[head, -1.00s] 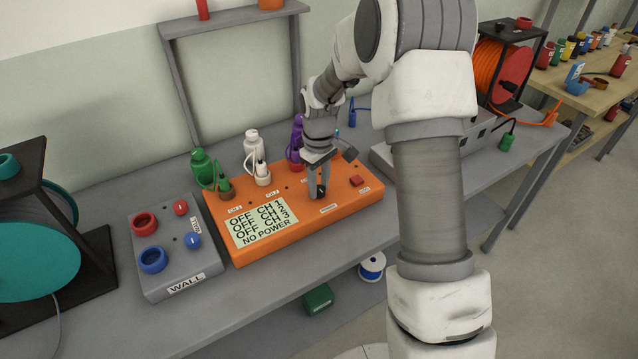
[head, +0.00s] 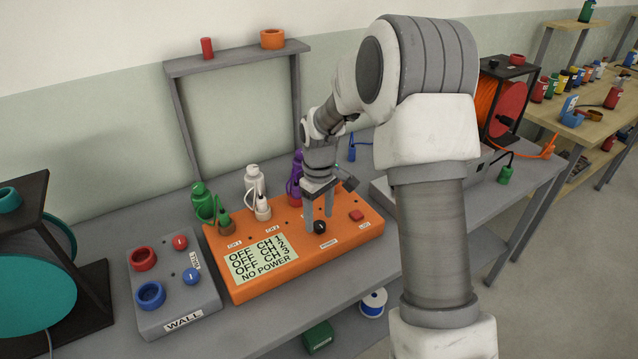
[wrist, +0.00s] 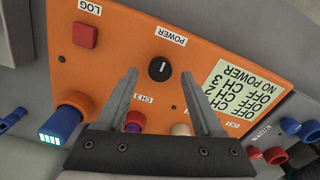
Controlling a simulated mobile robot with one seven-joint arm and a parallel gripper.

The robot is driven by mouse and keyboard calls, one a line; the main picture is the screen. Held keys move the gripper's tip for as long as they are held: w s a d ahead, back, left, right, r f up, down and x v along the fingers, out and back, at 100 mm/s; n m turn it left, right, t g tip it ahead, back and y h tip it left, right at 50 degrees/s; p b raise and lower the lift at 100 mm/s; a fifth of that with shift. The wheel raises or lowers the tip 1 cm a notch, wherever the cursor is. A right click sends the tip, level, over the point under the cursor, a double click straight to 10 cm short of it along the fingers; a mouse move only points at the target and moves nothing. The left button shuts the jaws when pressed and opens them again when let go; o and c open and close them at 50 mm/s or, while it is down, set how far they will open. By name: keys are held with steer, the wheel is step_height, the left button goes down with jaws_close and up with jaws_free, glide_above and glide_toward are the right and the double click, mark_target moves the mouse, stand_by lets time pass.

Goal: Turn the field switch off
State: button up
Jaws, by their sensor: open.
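No label reading "field" can be made out. An orange box (head: 290,262) has a black round knob (head: 320,227), marked POWER in the wrist view (wrist: 160,68), with a white pointer line. Its display (head: 264,259) reads OFF for CH 1, CH 2 and CH 3, and NO POWER. My gripper (head: 319,223) is over the box, with its fingers on either side of the knob. In the wrist view my gripper (wrist: 160,74) is open, with the knob between the fingertips and visible gaps on both sides.
A red LOG button (head: 356,215) is beside the knob. Green (head: 204,203), white (head: 254,182) and purple (head: 295,180) bottles stand behind the box. A grey WALL box (head: 176,312) with red and blue controls is left. A cable reel (head: 508,100) stands right.

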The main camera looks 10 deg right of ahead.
mark_target(319, 224)
step_height(319, 224, up, 16)
steer(key=p, duration=0.1)
stand_by(0.4)
steer(key=s+r+m+t, duration=0.3)
steer(key=s+r, duration=0.6)
steer(key=s, duration=0.5)
steer(key=s+f+m+t, duration=0.2)
steer(key=s+m, duration=0.1)
steer(key=s, duration=1)
steer(key=shift+m+t+p, duration=0.3)
steer(key=shift+m+p, duration=0.05)
steer(key=shift+m, duration=0.05)
steer(key=shift+s, duration=0.1)
